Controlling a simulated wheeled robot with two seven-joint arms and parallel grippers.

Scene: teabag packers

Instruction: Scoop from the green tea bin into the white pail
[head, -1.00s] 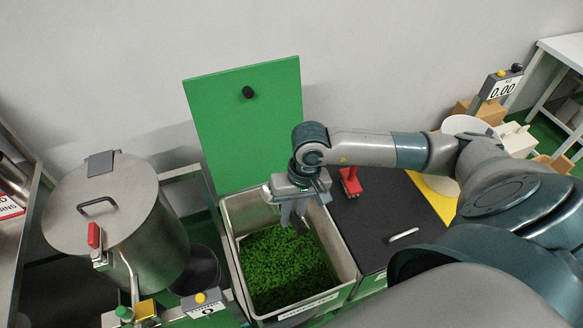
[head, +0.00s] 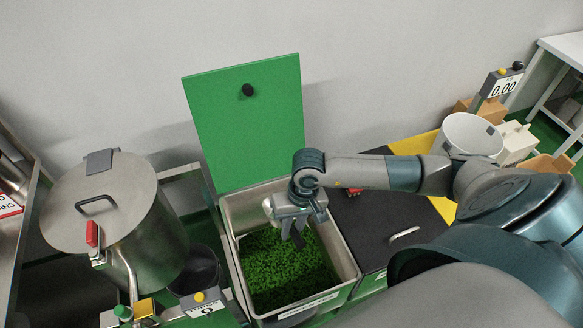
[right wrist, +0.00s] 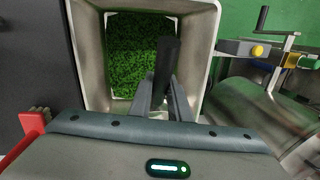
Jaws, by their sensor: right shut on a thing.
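The green tea bin (head: 347,256) stands open, with green leaves (head: 282,272) inside; its pale wall also shows in the right wrist view (right wrist: 203,28). My right gripper (head: 294,234) is over the bin's opening, toward its far side. In the right wrist view its fingers (right wrist: 163,92) are shut on a black handle (right wrist: 167,62), which points over the leaves. I take it for the scoop's handle; its bowl cannot be made out. The white pail (head: 471,137) stands upright at the right, beyond my right arm. My left gripper is not in view.
The green lid (head: 243,130) stands raised behind the bin. A dark closed lid (head: 385,228) lies right of it. A steel drum (head: 150,235) and a dark bucket (head: 203,268) stand left. A red object (head: 354,191) is mostly hidden behind my arm.

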